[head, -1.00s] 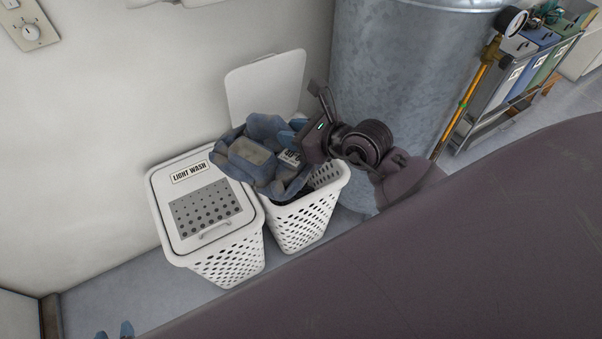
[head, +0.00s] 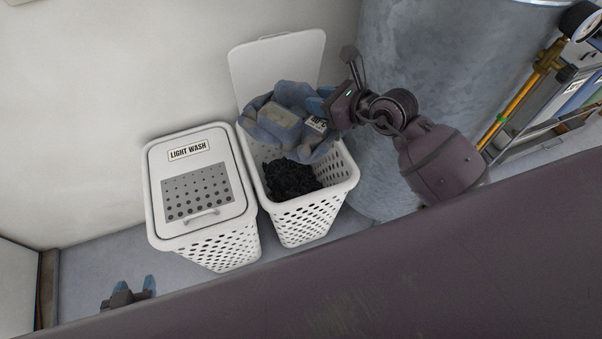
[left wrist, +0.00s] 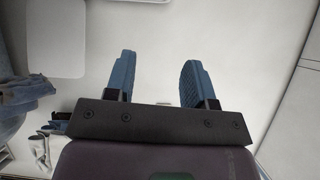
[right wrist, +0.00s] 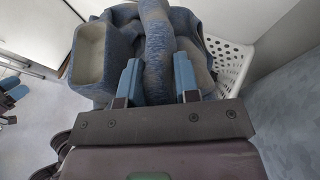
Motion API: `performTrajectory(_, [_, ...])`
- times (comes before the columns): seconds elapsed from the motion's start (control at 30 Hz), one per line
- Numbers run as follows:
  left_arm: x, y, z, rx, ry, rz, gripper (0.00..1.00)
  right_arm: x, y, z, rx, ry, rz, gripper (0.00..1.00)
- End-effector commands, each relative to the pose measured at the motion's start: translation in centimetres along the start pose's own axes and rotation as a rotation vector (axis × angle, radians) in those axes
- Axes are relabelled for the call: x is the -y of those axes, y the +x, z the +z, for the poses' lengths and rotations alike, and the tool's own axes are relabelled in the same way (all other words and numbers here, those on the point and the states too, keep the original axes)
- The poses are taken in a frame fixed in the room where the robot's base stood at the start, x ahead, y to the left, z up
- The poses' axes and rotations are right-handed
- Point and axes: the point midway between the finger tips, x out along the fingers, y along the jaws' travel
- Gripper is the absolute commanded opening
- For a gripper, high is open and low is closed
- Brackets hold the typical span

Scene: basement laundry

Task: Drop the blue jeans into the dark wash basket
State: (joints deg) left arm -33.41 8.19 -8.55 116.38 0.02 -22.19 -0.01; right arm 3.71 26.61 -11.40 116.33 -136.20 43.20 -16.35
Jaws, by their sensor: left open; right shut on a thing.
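The blue jeans (head: 280,120), a bundle with paler patches, hang from my right gripper (head: 322,108) above the back part of the open basket (head: 312,212). That basket is white and perforated, with its lid (head: 275,65) raised against the wall and dark cloth (head: 290,178) inside. No label shows on it. In the right wrist view my right gripper (right wrist: 158,75) is shut on the jeans (right wrist: 155,40). My left gripper (head: 130,288) is open and empty, low at the bottom left; its fingers also show in the left wrist view (left wrist: 155,75).
A closed white basket (head: 215,245) marked LIGHT WASH stands just left of the open one. A large galvanised tank (head: 405,60) stands close on the right, beside my right arm. A yellow pipe (head: 525,95) runs further right. The wall is behind the baskets.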

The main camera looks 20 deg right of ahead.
Motion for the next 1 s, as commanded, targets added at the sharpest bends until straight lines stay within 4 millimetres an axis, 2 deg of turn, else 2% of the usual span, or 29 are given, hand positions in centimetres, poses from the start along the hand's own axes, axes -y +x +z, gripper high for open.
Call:
performTrajectory(0.03, [-0.2,1.1,1.7,0.011,0.002,0.003,0.49,0.9,2.1,-2.3,-0.012,-0.003,0.016,0.00])
performTrajectory(0.17, [-0.5,2.3,3.6,0.025,0.008,0.009,0.49,3.0,5.8,-5.0,-0.015,-0.008,0.042,0.00])
performTrajectory(0.3, [-0.6,3.4,6.5,0.067,0.018,0.015,0.49,5.7,9.6,-8.3,-0.019,-0.011,0.054,0.00])
performTrajectory(0.5, [-0.8,4.4,9.9,0.121,0.029,0.024,0.49,9.4,13.9,-12.6,-0.016,-0.009,0.048,0.00])
performTrajectory(0.6, [-1.0,4.9,10.4,0.127,0.030,0.028,0.49,10.8,15.2,-13.9,-0.012,-0.010,0.039,0.00])
performTrajectory(0.73, [-1.2,5.2,10.7,0.132,0.030,0.032,0.49,11.9,16.1,-14.5,-0.003,-0.010,0.031,0.00])
performTrajectory(1.0, [-1.4,5.2,11.2,0.143,0.026,0.033,0.49,12.2,16.6,-15.3,0.000,-0.010,0.028,0.00])
